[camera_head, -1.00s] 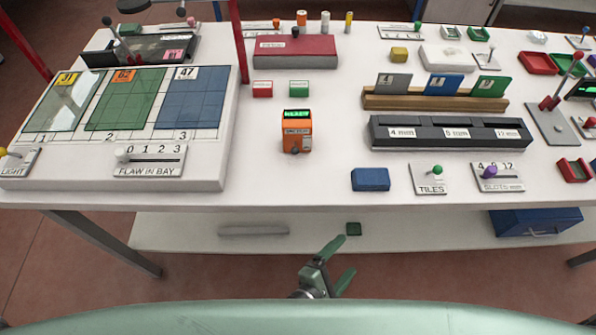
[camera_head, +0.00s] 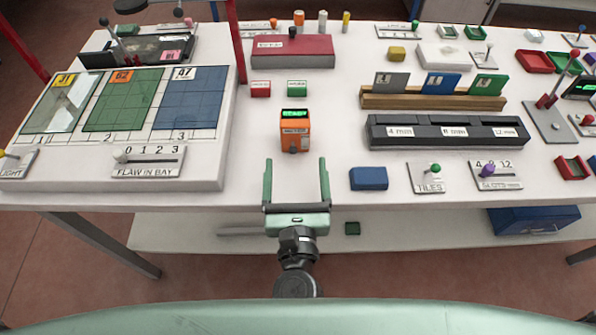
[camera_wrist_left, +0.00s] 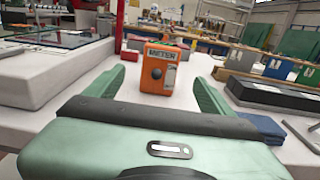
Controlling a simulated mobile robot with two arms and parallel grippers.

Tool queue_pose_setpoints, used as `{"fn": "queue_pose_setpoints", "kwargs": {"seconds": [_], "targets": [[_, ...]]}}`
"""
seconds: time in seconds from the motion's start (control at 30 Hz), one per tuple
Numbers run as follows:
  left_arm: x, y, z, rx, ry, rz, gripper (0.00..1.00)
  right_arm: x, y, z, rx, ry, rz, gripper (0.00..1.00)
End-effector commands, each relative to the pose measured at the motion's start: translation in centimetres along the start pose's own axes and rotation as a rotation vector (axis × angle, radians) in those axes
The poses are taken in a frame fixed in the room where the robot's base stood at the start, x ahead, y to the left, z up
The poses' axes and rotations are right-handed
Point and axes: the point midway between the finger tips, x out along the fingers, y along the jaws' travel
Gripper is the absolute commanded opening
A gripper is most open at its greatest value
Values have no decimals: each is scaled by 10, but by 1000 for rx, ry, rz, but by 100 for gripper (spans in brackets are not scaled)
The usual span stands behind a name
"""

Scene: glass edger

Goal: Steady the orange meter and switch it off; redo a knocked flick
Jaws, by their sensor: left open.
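The orange meter (camera_head: 295,134) stands upright on the white table, with a lit green display on its top and a dark knob low on its front. In the left wrist view the meter (camera_wrist_left: 158,72) shows a METER label and its dark knob, between and beyond the fingers. My left gripper (camera_head: 297,182) is open and empty at the table's front edge, in line with the meter and short of it. Its two green fingers also show in the left wrist view (camera_wrist_left: 160,85). My right gripper is not in view.
A blue block (camera_head: 368,178) lies right of the left gripper. The raised panel board (camera_head: 205,182) is to the left. Red (camera_head: 260,89) and green (camera_head: 297,88) blocks sit behind the meter. A dark slotted rack (camera_head: 445,143) is to the right. Table between gripper and meter is clear.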

Motion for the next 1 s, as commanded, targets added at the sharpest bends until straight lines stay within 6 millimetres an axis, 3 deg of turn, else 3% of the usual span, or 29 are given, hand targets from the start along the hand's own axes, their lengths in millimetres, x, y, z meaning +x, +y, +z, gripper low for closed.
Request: {"fn": "queue_pose_setpoints", "kwargs": {"seconds": [0.53, 0.73, 1.0], "targets": [[95, -1, 2, 1, -4, -3, 84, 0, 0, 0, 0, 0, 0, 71], [110, -2, 1, 1, -2, -4, 84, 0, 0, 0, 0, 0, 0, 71], [113, -2, 1, 0, -2, -4, 84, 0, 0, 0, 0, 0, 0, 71]]}}
